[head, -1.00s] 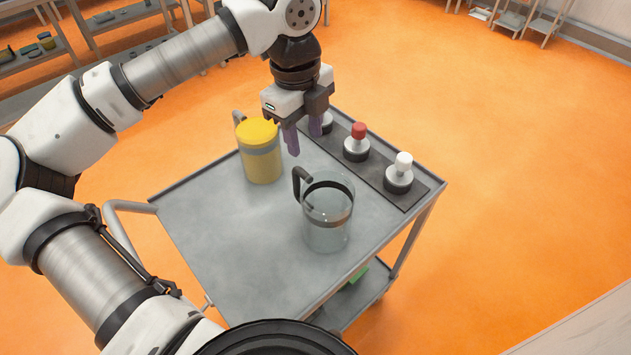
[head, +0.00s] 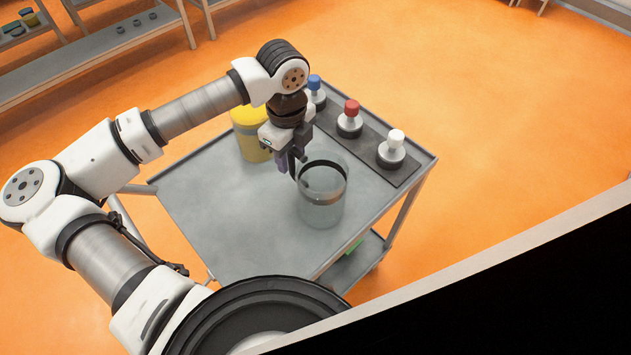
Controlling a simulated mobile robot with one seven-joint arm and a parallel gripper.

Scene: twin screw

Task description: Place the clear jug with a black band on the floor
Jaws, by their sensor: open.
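The clear jug with a black band (head: 322,205) stands upright on the grey cart top (head: 215,215), near its front right part. Its handle side faces my gripper and is mostly hidden by it. My gripper (head: 287,165) is open and points down at the jug's upper left side, around or just beside the handle; I cannot tell whether it touches. The orange floor (head: 500,130) shows all around the cart.
A yellow jug (head: 250,135) stands close behind my gripper on the cart. A dark strip on the right holds bottles with blue (head: 314,90), red (head: 349,120) and white (head: 392,150) tops. A pale-edged dark surface (head: 530,260) fills the lower right. The floor right of the cart is clear.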

